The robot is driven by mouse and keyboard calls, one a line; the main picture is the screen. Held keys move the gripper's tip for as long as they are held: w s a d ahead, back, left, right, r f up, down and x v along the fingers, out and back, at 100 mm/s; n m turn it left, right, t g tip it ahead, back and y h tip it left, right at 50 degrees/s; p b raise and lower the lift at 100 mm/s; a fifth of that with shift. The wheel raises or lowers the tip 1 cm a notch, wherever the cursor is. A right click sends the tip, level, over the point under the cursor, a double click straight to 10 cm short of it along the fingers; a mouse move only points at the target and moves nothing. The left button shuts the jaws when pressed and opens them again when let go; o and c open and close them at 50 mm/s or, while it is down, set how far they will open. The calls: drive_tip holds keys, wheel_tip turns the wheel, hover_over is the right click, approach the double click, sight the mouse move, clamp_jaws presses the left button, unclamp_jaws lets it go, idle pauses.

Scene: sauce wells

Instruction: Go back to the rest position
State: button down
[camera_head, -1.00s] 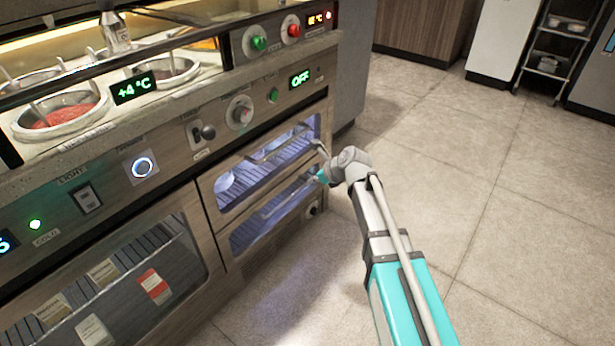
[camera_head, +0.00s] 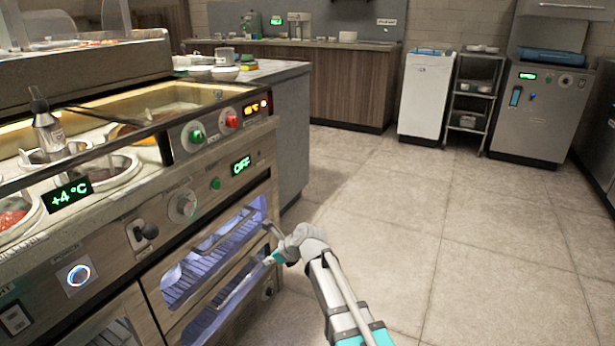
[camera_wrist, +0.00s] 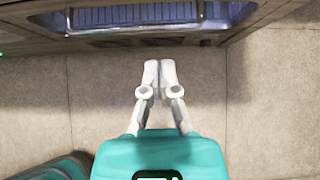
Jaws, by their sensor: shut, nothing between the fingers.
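My gripper shows in the wrist view (camera_wrist: 159,70) with its two pale fingers together and nothing between them. Below the fingers is bare floor, and the front of the counter unit lies beyond the tips. In the head view my arm reaches from the lower right to the counter's right end. The gripper's fingers are not clear there. The wrist is close to the handle (camera_head: 232,225) of the upper lit drawer, and I cannot tell from that view how large the gap is. In the wrist view the fingertips are apart from the unit.
The counter unit (camera_head: 130,245) fills the left, with sauce wells and a squeeze bottle (camera_head: 47,130) on top. Open tiled floor (camera_head: 470,235) lies to the right. A white cabinet (camera_head: 425,97), a shelf rack (camera_head: 473,100) and a steel appliance (camera_head: 532,115) stand at the back.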

drive_tip(key=s+d+r+n+g+h+p, duration=0.1)
drive_tip(key=s+d+r+n+h+p, duration=0.35)
drive_tip(key=d, duration=0.75)
drive_tip(key=s+d+r+n+g+h+p, duration=0.1)
drive_tip(key=s+d+r+n+p, duration=0.1)
drive_tip(key=s+d+n+p, duration=0.6)
drive_tip(key=s+d+r+n+g+h+p, duration=0.25)
drive_tip(key=d+n, duration=0.75)
drive_tip(key=d, duration=0.5)
wheel_tip(320, 180, up, 37)
drive_tip(key=p, duration=3.6)
drive_tip(key=shift+s+a+t, duration=0.3)
drive_tip(key=shift+s+t, duration=0.1)
drive_tip(key=shift+t, duration=0.05)
